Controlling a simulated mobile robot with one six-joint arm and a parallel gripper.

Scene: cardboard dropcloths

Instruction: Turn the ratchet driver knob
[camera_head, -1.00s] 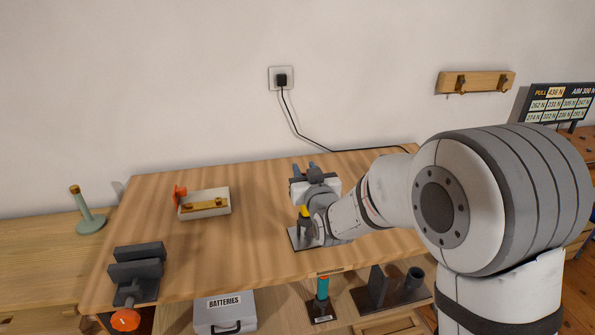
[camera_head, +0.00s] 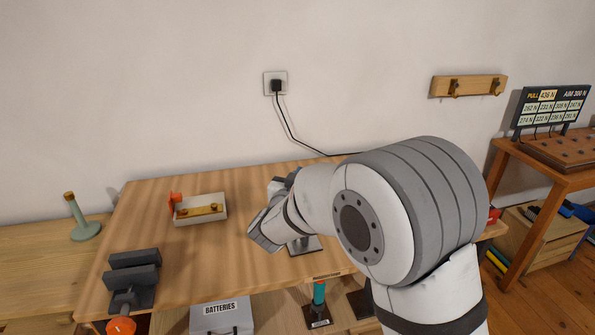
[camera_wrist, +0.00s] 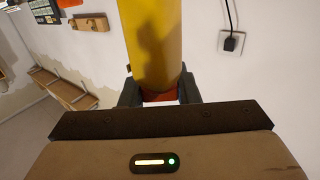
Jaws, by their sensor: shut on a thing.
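The ratchet driver knob (camera_wrist: 153,45) is a yellow cylinder in the wrist view, running from the top edge down to my jaws. A red-orange part shows at its lower end, between the fingers. My gripper (camera_wrist: 159,92) has its dark fingers on either side of the knob and is shut on it. In the head view my arm hides the gripper and the knob. A dark base plate (camera_head: 305,246) shows under my wrist on the workbench (camera_head: 235,265). The driver's lower part is hidden.
A grey vise (camera_head: 134,275) stands front left on the bench. A small tray (camera_head: 201,211) with a brass piece lies behind it. A cable runs from the wall socket (camera_head: 275,83) behind my arm. The bench between tray and wrist is clear.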

